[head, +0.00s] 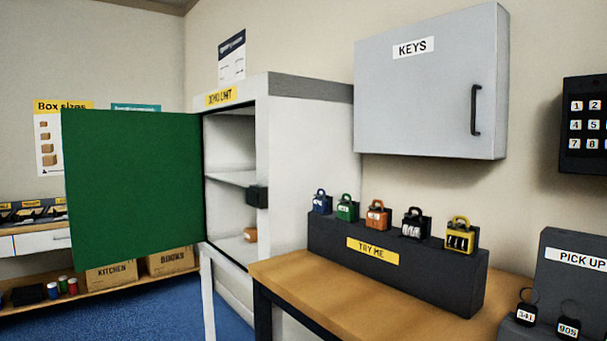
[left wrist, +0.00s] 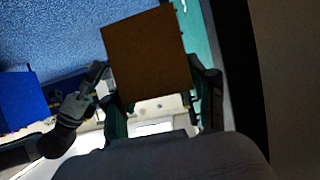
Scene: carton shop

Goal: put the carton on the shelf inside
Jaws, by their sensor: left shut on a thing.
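A plain brown carton (left wrist: 148,55) is in the left wrist view, between the dark fingers of my left gripper (left wrist: 158,92), which is shut on it. The head view shows neither this carton nor my grippers. The white cabinet (head: 305,150), labelled as a demo unit, stands open in the head view. Its green door (head: 135,185) is swung out to the left. Inside is a bare-looking middle shelf (head: 232,179). A small orange-brown thing (head: 250,235) sits on the cabinet's floor, partly hidden by shadow and the frame.
A wooden table (head: 330,290) with a padlock stand (head: 400,270) is close at the right. A grey key box (head: 430,90) hangs above. Blue floor (head: 150,315) shows at lower left.

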